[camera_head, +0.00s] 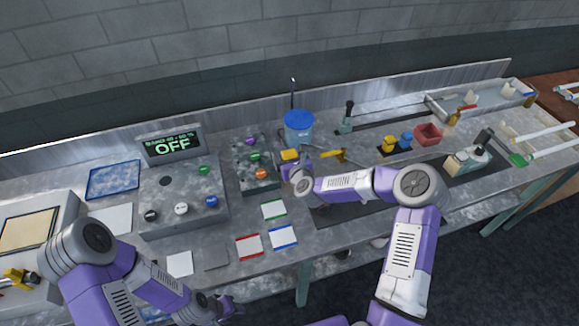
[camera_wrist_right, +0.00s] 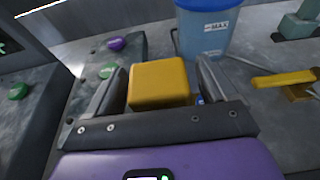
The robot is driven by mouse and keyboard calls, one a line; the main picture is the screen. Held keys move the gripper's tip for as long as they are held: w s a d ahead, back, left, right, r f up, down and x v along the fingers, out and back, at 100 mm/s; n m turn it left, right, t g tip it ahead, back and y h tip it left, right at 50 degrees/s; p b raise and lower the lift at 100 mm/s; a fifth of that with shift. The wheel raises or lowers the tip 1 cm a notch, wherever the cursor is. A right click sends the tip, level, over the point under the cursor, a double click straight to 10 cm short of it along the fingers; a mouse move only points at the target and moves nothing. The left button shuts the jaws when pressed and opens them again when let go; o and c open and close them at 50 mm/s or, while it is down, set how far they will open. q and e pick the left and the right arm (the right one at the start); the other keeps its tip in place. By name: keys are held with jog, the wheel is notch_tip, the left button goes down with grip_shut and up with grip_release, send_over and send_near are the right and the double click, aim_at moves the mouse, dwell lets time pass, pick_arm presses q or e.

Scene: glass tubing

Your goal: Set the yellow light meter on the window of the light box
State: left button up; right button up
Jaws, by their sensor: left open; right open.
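A yellow block (camera_head: 290,154), which looks like the light meter, is beside the knobbed grey box, in front of the blue container. In the right wrist view the block (camera_wrist_right: 159,82) lies between the two fingers of my right gripper (camera_wrist_right: 162,95). That gripper (camera_head: 291,167) is open, with a finger on either side of the block; contact cannot be told. The light box (camera_head: 66,215) is at the far left, with a cream, dark-framed window (camera_head: 28,231) on top that looks bare. My left gripper (camera_head: 218,304) is open and empty near the front edge, partly hidden by its arm.
A blue container (camera_head: 298,126) stands just behind the block. The knobbed box (camera_head: 246,180) is left of it, and a yellow tool (camera_head: 333,154) is to its right. Several coloured cards lie in front.

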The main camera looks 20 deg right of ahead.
jog(key=shift+c, duration=0.3)
jog(key=c, duration=1.2)
